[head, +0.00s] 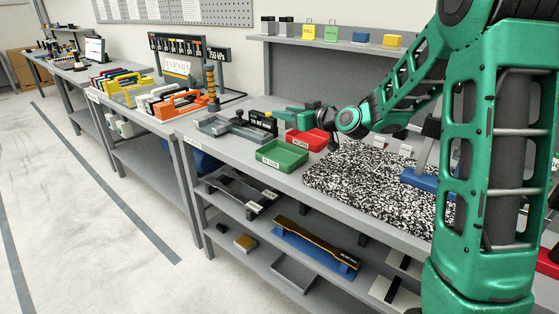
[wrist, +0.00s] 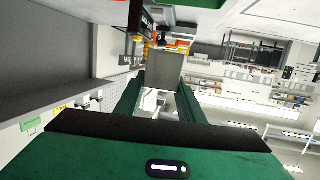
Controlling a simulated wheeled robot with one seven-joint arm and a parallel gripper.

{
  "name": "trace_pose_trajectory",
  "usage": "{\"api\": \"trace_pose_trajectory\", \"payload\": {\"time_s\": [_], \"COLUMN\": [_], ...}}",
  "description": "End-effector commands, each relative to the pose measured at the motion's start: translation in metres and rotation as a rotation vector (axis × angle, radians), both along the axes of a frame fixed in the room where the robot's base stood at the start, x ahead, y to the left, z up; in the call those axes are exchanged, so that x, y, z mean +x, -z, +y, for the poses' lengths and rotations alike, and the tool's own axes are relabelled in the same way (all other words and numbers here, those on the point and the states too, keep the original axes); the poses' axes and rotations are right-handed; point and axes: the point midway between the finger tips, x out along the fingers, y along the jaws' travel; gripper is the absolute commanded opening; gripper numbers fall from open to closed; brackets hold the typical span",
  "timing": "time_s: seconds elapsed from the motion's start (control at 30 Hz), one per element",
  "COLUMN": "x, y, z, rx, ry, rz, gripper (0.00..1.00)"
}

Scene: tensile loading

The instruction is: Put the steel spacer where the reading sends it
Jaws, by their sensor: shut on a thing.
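My gripper (head: 283,115) reaches left over the bench in the head view. In the wrist view its green fingers (wrist: 160,100) are shut on a plain grey block (wrist: 163,70), which looks like the steel spacer. I cannot make out the block clearly in the head view. A black device (head: 262,122) with small white lettering stands by the fingertips; I cannot read it. A green tray (head: 283,156) with a label lies at the bench's front edge. A red tray (head: 311,140) lies behind it, partly under my arm.
A speckled black-and-white mat (head: 345,190) covers the bench at right, with a blue-based stand (head: 425,180) on it. Orange and yellow holders (head: 180,107) fill the bench at left. A "150 kPa" sign (head: 218,54) stands behind. Small blocks line the upper shelf (head: 335,42).

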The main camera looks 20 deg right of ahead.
Motion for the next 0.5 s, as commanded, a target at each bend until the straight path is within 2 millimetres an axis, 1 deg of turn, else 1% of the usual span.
{"api": "trace_pose_trajectory", "payload": {"time_s": [0.3, 0.5], "x": [0.0, 0.001], "y": [0.031, 0.047], "z": [0.0, 0.0], "rx": [0.002, 0.001], "ry": [0.001, 0.001], "rz": [0.001, -0.001], "gripper": [0.0, 0.0]}}
